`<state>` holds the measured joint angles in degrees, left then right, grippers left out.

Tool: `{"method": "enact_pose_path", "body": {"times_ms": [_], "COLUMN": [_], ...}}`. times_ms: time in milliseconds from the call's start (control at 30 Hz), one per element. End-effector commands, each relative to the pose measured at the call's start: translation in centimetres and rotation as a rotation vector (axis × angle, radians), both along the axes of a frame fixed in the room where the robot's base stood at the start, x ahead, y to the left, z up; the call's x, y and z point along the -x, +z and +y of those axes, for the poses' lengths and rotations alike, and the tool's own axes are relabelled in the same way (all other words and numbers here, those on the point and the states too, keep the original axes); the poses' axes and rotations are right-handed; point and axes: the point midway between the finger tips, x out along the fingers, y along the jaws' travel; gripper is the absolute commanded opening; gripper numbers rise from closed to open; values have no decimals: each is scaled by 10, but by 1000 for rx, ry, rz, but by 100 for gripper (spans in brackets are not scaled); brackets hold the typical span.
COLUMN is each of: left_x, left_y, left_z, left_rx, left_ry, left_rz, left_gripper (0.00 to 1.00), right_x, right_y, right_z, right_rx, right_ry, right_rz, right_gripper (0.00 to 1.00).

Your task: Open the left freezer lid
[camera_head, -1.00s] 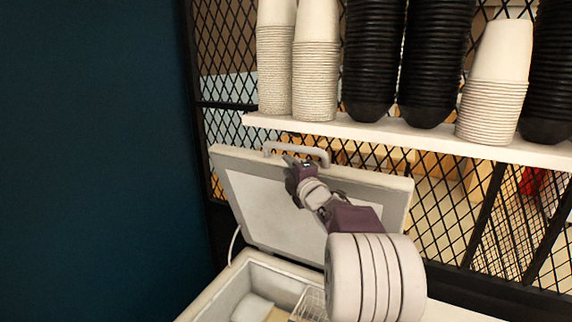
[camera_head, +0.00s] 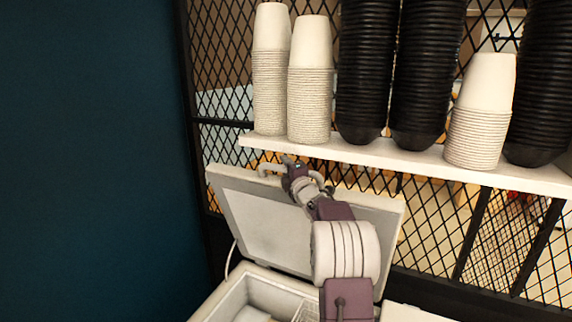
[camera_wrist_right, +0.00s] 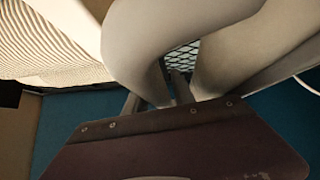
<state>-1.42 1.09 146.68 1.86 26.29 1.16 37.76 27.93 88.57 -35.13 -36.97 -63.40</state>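The left freezer lid (camera_head: 265,222) is a pale panel. It stands raised and tilted back, with its inner face towards me in the head view. A pale loop handle (camera_head: 268,168) sits on its top edge. The open freezer (camera_head: 232,300) shows below the lid. My left gripper is not in view.
A white shelf (camera_head: 400,160) runs just above and behind the lid, carrying stacked white cups (camera_head: 310,95) and black cups (camera_head: 362,75). A black mesh partition (camera_head: 440,225) stands behind. A dark blue wall (camera_head: 90,160) is at the left, with open space before it.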

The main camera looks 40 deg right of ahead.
Motion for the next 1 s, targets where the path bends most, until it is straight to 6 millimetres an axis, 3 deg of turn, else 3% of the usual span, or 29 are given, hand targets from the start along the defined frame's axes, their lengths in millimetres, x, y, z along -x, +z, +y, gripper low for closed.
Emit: {"method": "enact_pose_path", "body": {"times_ms": [67, 200, 1000], "left_x": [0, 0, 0], "left_y": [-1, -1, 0], "left_z": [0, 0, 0], "left_rx": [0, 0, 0], "left_ry": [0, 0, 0], "left_rz": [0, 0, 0], "left_gripper": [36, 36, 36], "right_x": [0, 0, 1], "right_y": [-1, -1, -1], "right_z": [0, 0, -1], "right_rx": [0, 0, -2], "right_ry": [0, 0, -2], "right_rz": [0, 0, 1], "right_gripper": [30, 0, 0]}}
